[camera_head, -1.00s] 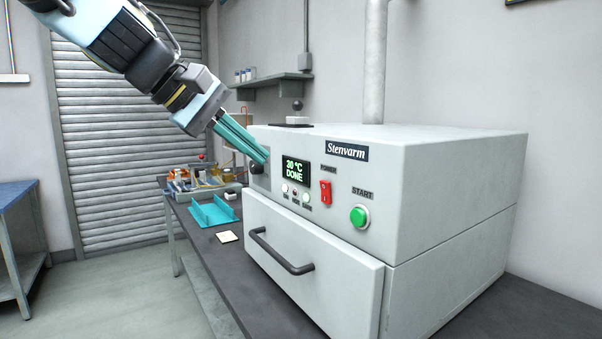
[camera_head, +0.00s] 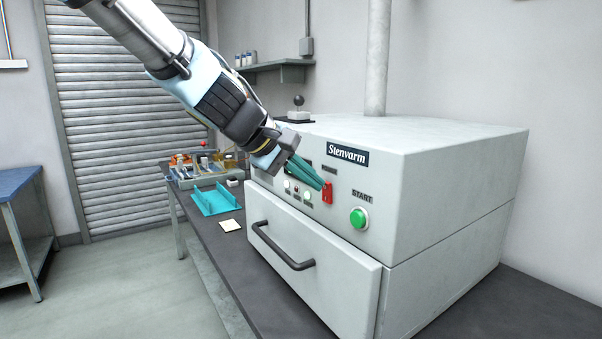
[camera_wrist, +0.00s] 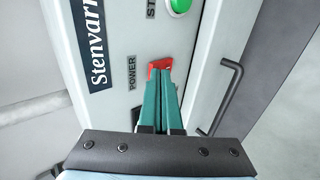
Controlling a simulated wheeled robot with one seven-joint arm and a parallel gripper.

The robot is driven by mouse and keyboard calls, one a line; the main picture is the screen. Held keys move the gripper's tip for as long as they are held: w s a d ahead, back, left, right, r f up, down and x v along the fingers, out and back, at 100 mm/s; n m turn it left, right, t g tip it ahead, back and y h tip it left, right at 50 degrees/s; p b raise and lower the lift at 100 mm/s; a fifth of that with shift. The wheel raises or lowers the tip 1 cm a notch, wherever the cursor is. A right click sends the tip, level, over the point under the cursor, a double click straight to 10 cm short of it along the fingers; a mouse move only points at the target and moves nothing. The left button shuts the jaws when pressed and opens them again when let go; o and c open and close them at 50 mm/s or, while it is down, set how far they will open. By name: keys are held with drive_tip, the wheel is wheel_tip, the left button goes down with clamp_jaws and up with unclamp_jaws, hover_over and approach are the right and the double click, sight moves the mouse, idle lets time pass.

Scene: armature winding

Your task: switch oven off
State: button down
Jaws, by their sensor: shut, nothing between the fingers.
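The oven (camera_head: 440,165) is a white box labelled Stenvarm on a dark bench. Its red power switch (camera_head: 328,192) is on the front panel, left of the round green START button (camera_head: 358,217). In the wrist view the red switch (camera_wrist: 160,67) is beside the word POWER, right at my fingertips. My gripper (camera_head: 321,184) has teal fingers, shut and empty, with the tips at the switch's upper left edge. I cannot tell whether they touch it. The fingers hide part of the switch, and my gripper hides most of the display.
The oven's drawer with a dark handle (camera_head: 281,247) is shut below the panel. A teal bracket (camera_head: 215,201) and a pale note (camera_head: 230,225) lie on the bench to the left. A blue-topped table (camera_head: 18,190) stands far left.

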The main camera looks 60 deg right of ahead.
drive_tip(key=shift+d, duration=0.15)
drive_tip(key=shift+s+d+r, duration=0.1)
drive_tip(key=shift+s+d, duration=0.05)
drive_tip(key=shift+d, duration=0.15)
drive_tip(key=shift+r, duration=0.15)
drive_tip(key=shift+r+p, duration=0.45)
drive_tip(key=shift+r, duration=0.25)
